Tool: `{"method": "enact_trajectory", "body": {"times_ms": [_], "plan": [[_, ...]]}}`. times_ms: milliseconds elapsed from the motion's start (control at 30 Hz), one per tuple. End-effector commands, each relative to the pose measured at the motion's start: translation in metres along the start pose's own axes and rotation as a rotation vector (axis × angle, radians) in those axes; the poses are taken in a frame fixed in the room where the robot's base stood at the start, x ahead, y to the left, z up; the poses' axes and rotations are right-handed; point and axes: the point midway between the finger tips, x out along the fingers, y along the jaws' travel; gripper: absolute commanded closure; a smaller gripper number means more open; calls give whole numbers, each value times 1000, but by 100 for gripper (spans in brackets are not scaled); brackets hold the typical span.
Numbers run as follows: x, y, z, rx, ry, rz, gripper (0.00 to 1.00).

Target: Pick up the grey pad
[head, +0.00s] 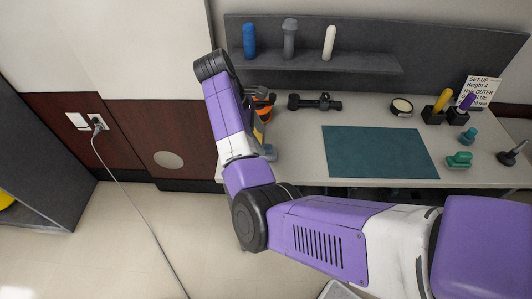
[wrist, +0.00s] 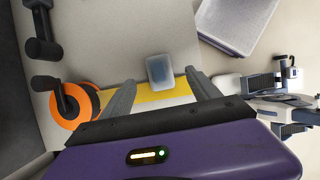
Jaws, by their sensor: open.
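A small blue-grey pad (wrist: 160,70) with rounded corners lies near the edge of the light worktop in the wrist view. My gripper (wrist: 162,80) is open, with one grey finger on either side of the pad in the picture. The fingers look apart from the pad; the height gap cannot be told. In the head view my purple and white arm reaches to the left end of the worktop (head: 300,178) and hides most of the gripper and the pad.
An orange ring-shaped thing with a dark handle (wrist: 75,103) lies close by, left in the wrist view. A yellow strip (wrist: 150,97) runs below the pad. A black dumbbell-like tool (head: 315,102) and a teal mat (head: 378,152) lie further right on the worktop.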

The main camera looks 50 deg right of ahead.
Motion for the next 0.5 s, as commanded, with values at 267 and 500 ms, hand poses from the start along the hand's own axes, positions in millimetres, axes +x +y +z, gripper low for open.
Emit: {"method": "enact_trajectory", "body": {"times_ms": [267, 500], "plan": [[27, 1, 0, 2, 0, 2, 29], [57, 1, 0, 1, 1, 2, 29]]}}
